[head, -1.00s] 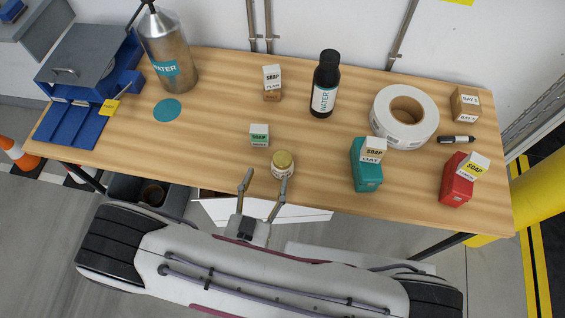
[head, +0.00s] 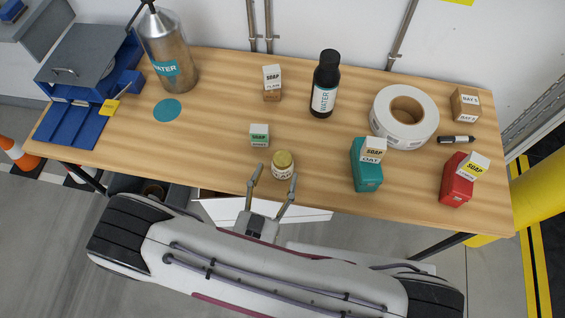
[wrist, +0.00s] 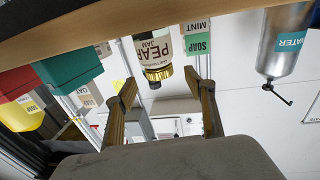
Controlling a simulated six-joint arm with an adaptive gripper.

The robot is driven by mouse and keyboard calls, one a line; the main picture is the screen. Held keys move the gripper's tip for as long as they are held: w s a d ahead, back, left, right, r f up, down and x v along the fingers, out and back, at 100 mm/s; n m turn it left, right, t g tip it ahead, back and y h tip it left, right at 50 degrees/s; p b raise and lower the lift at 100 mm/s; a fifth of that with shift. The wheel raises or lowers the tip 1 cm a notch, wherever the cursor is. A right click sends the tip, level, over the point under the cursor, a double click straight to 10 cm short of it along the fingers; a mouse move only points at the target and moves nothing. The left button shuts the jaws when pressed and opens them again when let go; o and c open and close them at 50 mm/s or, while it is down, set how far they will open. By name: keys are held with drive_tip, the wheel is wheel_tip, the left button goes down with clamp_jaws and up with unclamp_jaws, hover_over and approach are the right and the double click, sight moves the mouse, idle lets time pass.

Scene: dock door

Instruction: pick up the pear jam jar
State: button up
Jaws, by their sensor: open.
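The pear jam jar (head: 284,171) is a small jar with a gold lid and pale label, standing upright near the table's front edge. In the wrist view, which is upside down, the jar (wrist: 154,47) shows its PEAR JAM label ahead of the fingertips, roughly between their lines. My gripper (head: 275,174) is open and empty at the front edge, its fingers pointing toward the jar. In the head view the right finger overlaps the jar's lower side; I cannot tell whether they touch. The gripper also shows in the wrist view (wrist: 166,97).
The mint soap box (head: 259,135) stands just behind and left of the jar. A black water bottle (head: 324,85), tape roll (head: 404,117) and steel water bottle (head: 168,55) stand farther back.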

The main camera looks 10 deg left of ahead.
sight(280, 169)
drive_tip(key=shift+w+d, duration=0.1)
drive_tip(key=shift+w, duration=0.25)
drive_tip(key=shift+w, duration=0.15)
drive_tip(key=shift+w+d+f, duration=0.15)
drive_tip(key=shift+w, duration=0.55)
drive_tip(key=shift+w+d+f, duration=0.15)
drive_tip(key=shift+w, duration=1.6)
drive_tip(key=shift+c, duration=0.3)
drive_tip(key=c, duration=1.4)
drive_tip(key=shift+r, duration=0.2)
drive_tip(key=shift+r, duration=4.85)
